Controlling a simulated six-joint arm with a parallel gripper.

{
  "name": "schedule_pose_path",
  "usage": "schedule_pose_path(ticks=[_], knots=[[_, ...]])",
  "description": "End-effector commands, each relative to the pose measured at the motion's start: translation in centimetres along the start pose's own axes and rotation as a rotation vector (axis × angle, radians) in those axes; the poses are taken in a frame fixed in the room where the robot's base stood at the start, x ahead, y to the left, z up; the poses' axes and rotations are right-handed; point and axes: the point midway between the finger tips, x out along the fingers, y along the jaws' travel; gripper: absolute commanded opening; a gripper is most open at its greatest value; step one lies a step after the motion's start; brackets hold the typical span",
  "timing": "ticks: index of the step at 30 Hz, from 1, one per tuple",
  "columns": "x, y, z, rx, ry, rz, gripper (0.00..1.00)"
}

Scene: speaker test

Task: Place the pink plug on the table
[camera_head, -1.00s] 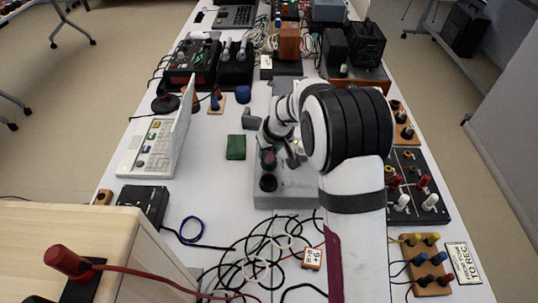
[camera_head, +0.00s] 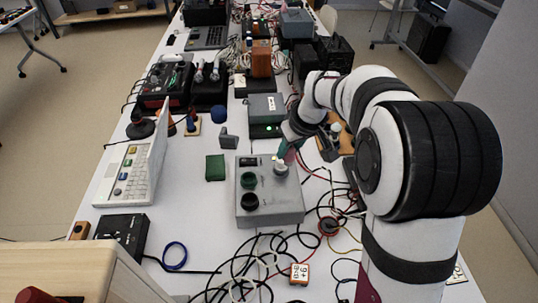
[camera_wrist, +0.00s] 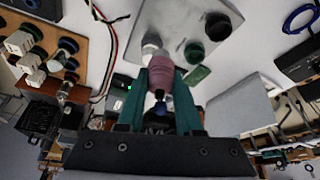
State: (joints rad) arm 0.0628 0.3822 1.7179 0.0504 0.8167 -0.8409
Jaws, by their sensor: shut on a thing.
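The pink plug (camera_wrist: 172,80) is between the two teal fingers of my gripper (camera_wrist: 171,95), in the middle of the wrist view. My gripper is shut on it. In the head view my gripper (camera_head: 288,152) is at the back right edge of a grey box (camera_head: 285,207), near its white socket (camera_head: 281,168); the fingers largely hide the plug there. I cannot tell the plug's height above the table. The box also has a green socket (camera_head: 248,180) and a black socket (camera_head: 250,201), both empty. The white table (camera_head: 190,222) lies around the box.
A green block (camera_head: 215,167) lies left of the box, and a grey device (camera_head: 265,108) stands behind it. Red wires (camera_head: 318,172) run at the right. Black cables (camera_head: 250,262) lie in front. Bare table shows left of the box.

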Motion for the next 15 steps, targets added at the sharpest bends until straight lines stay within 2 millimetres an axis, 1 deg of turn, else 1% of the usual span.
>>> schedule_pose_path(ticks=[4,6,8,11,14,15], knots=[[-0.7,0.7,0.4,0.0,0.0,0.0,0.0],[-0.7,1.1,0.5,0.007,-0.001,0.002,0.0],[-0.4,2.0,0.8,0.025,-0.002,0.009,0.0],[0.4,5.0,1.9,0.08,-0.002,0.031,0.0],[1.3,9.0,3.7,0.154,-0.002,0.061,0.0],[1.6,10.7,4.6,0.188,-0.002,0.074,0.0]])
